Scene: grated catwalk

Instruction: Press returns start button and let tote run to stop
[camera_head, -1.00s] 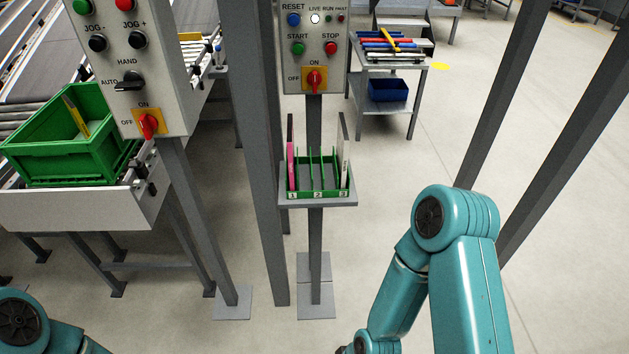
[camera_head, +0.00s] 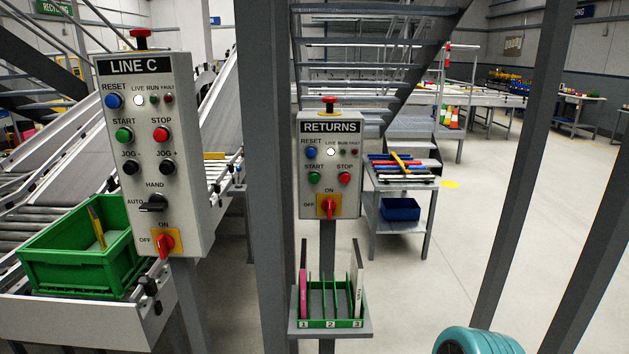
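The RETURNS panel (camera_head: 325,203) stands on a post in the middle. Its green START button (camera_head: 314,178) sits at the left, beside the red STOP button (camera_head: 345,178). Its white LIVE lamp (camera_head: 330,152) is bright; the RUN and FAULT lamps look dark. A red rotary switch (camera_head: 328,206) is below, and a red mushroom button is on top. A green tote (camera_head: 75,262) with a yellow item inside rests on the roller conveyor at the left. Neither gripper shows; only a teal part of my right arm is at the bottom edge.
The LINE C panel (camera_head: 155,160) stands at the left with its own START button (camera_head: 124,135). A grey column (camera_head: 264,190) rises between the panels. A green slotted rack (camera_head: 330,305) sits on a shelf below the RETURNS panel. Slanted bars (camera_head: 512,180) stand at the right, with open floor between.

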